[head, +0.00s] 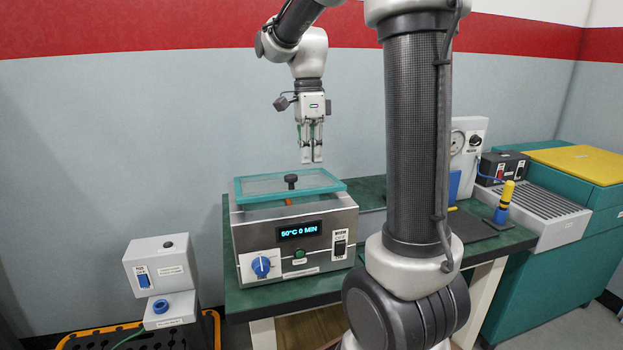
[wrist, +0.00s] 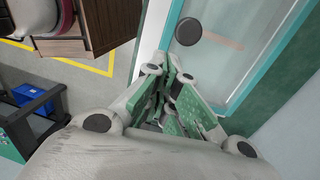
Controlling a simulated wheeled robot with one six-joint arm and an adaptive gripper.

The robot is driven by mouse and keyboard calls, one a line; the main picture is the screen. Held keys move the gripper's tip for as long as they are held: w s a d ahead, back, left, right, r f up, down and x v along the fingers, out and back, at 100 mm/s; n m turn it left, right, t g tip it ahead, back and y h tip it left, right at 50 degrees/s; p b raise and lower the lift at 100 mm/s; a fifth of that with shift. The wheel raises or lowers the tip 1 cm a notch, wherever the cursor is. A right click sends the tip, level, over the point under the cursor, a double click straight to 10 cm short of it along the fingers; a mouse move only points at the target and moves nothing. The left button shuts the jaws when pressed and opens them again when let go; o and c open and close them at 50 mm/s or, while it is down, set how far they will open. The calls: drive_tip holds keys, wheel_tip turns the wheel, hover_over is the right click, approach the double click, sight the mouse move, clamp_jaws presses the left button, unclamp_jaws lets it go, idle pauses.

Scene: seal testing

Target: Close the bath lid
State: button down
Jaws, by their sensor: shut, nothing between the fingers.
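The bath (head: 297,245) is a grey metal box on the green table, with a display reading "50°C 0 MIN". Its clear lid (head: 245,187) with a teal rim lies over the top of the bath, looking about level. A black knob (head: 291,181) stands in the middle of the lid. The lid's teal rim (wrist: 165,42) and the dark round knob (wrist: 188,31) also show in the wrist view. My gripper (head: 312,161) points down above the back of the lid, apart from it and the knob. Its fingers are shut and empty. Whether the lid is fully seated, I cannot tell.
A grey device with a blue ring (head: 168,305) stands at lower left on an orange-edged cart. A yellow-topped tool (head: 505,199), a gauge unit (head: 466,150) and a ribbed tray (head: 540,215) are at the right. The air around the lid is clear.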

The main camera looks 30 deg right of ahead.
sight(312, 190)
drive_tip(key=f, duration=0.6)
drive_tip(key=shift+s+a, duration=0.1)
drive_tip(key=shift+s, duration=0.25)
drive_tip(key=shift+f, duration=0.1)
drive_tip(key=shift+s+a+f, duration=0.1)
drive_tip(key=shift+s+f, duration=0.15)
drive_tip(key=shift+f, duration=0.55)
drive_tip(key=shift+s+f, duration=0.25)
drive_tip(key=shift+f, duration=0.55)
wheel_tip(312, 190, up, 14)
drive_tip(key=shift+w+r, duration=0.15)
drive_tip(key=shift+r, duration=0.05)
